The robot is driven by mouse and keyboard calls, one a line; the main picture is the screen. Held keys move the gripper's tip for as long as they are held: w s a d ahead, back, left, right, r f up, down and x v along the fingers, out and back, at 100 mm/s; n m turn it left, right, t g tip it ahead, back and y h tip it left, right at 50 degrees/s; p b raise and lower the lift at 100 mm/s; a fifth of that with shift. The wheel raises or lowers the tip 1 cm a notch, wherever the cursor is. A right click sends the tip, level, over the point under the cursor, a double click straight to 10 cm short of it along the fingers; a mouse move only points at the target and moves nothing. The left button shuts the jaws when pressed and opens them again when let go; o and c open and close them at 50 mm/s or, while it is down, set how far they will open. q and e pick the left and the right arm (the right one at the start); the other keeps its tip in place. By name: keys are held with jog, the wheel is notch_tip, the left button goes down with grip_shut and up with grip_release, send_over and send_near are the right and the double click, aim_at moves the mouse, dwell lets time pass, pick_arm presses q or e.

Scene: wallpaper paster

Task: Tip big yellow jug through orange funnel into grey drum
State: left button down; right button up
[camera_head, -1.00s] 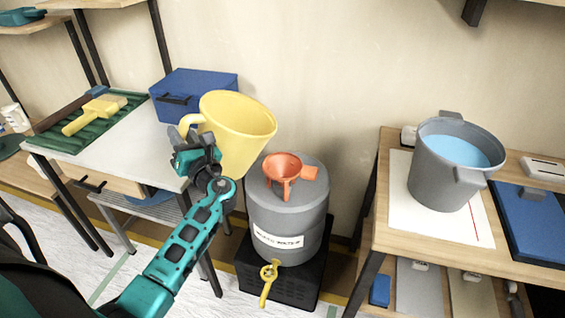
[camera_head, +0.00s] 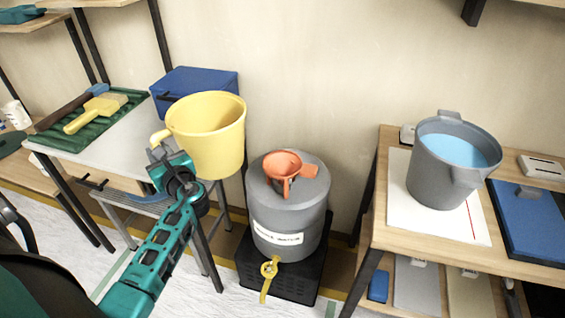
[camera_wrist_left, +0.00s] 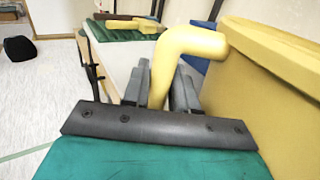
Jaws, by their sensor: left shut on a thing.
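The big yellow jug (camera_head: 218,140) is held in the air beside the white table, left of the drum. It stands close to upright, and no liquid shows in it from here. My left gripper (camera_head: 166,158) is shut on its handle, which shows between the fingers (camera_wrist_left: 172,92) in the left wrist view, with the jug wall (camera_wrist_left: 265,95) at right. The orange funnel (camera_head: 283,163) sits on top of the grey drum (camera_head: 290,215), to the right of and below the jug. The drum has a white label and a yellow tap (camera_head: 268,270). My right gripper is out of view.
The drum stands on a black crate (camera_head: 302,288). A grey bucket of blue liquid (camera_head: 440,180) stands on the wooden bench at right. A blue toolbox (camera_head: 195,80) and a green tray with brushes (camera_head: 70,135) are on the white table. Wall lies behind.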

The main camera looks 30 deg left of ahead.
aim_at(156, 142)
pick_arm(q)
jog(key=shift+r, duration=0.2)
notch_tip(156, 142, up, 4)
jog(key=p, duration=0.4)
jog(key=shift+f, duration=0.1)
